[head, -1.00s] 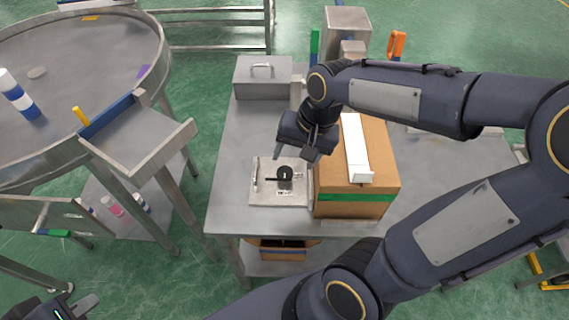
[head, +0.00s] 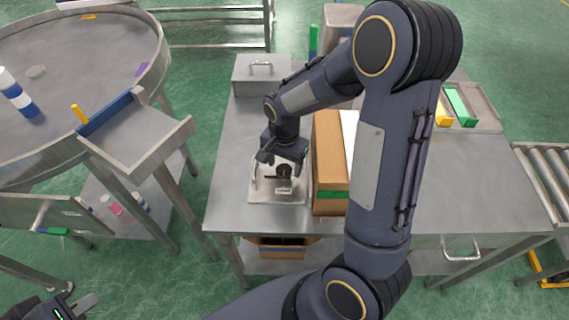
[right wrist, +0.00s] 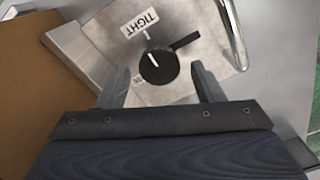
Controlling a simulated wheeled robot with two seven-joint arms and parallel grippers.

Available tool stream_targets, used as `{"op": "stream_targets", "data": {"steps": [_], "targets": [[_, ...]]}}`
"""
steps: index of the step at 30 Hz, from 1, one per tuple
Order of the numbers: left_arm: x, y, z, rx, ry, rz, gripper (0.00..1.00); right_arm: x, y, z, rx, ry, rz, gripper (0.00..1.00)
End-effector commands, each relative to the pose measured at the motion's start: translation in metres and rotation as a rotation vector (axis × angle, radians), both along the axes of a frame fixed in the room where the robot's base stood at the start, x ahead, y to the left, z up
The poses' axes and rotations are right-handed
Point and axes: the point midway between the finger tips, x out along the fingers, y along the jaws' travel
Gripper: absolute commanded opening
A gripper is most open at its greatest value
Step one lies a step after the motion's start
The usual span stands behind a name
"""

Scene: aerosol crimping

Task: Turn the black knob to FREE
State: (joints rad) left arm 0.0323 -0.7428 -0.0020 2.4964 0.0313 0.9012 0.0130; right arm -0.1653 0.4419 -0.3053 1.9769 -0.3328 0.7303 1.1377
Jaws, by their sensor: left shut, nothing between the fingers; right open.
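The black knob (head: 284,171) sits on a square metal plate (head: 259,196) on the steel table. In the right wrist view the round knob (right wrist: 158,68) has a dark lever pointing right and a short white mark near its centre. The white TIGHT label (right wrist: 140,23) lies beyond it, and the white mark points roughly that way. A second label is mostly hidden beside the left finger. My right gripper (right wrist: 160,76) is open, with its fingers on either side of the knob; contact is not visible. My left gripper (head: 78,306) is shut and empty at the lower left.
A cardboard box (head: 329,200) stands close to the right of the plate. A metal handle (right wrist: 232,30) rises from the plate. A grey lidded box (head: 262,77) stands at the back. The table is clear left of the plate.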

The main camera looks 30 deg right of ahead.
Motion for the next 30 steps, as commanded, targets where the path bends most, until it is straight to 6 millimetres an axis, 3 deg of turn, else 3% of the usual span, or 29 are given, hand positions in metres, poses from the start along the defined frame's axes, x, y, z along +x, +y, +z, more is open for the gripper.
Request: {"op": "stream_targets", "data": {"steps": [9,20,30], "targets": [[0.0,0.0,-0.0002,0.0,0.0,0.0,0.0,0.0001,0.0001,-0.0043,0.001,-0.002,0.0,0.61],[0.0,0.0,-0.0002,0.0,0.0,0.0,0.0,0.0,0.0,-0.004,0.001,-0.001,0.0,0.16],[0.0,0.0,-0.0014,0.0,0.0,0.0,0.0,0.0002,0.0001,-0.0043,0.001,-0.001,0.055,0.16]]}}
